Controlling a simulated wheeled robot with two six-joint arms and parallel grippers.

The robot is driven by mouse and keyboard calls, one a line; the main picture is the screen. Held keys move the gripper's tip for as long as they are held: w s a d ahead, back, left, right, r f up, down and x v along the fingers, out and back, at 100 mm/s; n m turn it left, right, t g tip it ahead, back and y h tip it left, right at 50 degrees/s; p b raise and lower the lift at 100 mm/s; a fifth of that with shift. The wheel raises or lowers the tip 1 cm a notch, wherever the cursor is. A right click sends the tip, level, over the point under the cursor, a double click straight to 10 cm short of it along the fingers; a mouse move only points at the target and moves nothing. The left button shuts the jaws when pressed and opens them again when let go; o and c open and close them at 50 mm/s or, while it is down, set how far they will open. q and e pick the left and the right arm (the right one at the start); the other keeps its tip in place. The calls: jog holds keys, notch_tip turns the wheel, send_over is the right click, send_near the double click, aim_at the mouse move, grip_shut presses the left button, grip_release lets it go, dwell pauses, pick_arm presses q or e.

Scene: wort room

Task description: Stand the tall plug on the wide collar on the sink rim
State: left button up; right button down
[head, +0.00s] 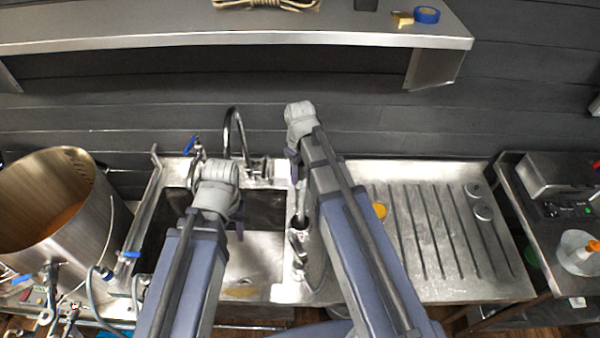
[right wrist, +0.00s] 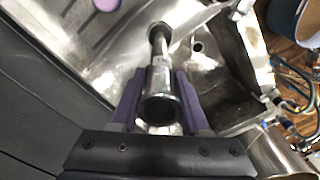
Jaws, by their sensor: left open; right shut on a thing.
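My right gripper (head: 296,170) is shut on the tall plug, a shiny steel tube. The plug shows between the purple fingers of my right gripper (right wrist: 158,105) in the right wrist view (right wrist: 160,77), with a dark near end and a dark round far end. In the head view a slim grey shaft (head: 302,203) below this gripper ends in a dark round foot over the sink's right rim. Small steel fittings crowd the rim there; I cannot clearly tell the wide collar among them, nor whether the plug touches it. My left gripper (head: 238,222) is open and empty over the basin.
The basin (head: 255,262) lies under my left arm, with a curved tap (head: 235,135) behind. A large steel kettle (head: 50,205) stands left. A shelf (head: 240,38) overhangs the back.

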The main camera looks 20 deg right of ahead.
jog(key=shift+f+b, duration=0.7)
jog(key=shift+f, duration=0.05)
dwell(0.7)
dwell(0.3)
jog(key=shift+c, duration=1.6)
grip_release()
notch_tip(320, 180, up, 8)
jog(key=p, duration=0.8)
jog(key=shift+f, duration=0.1)
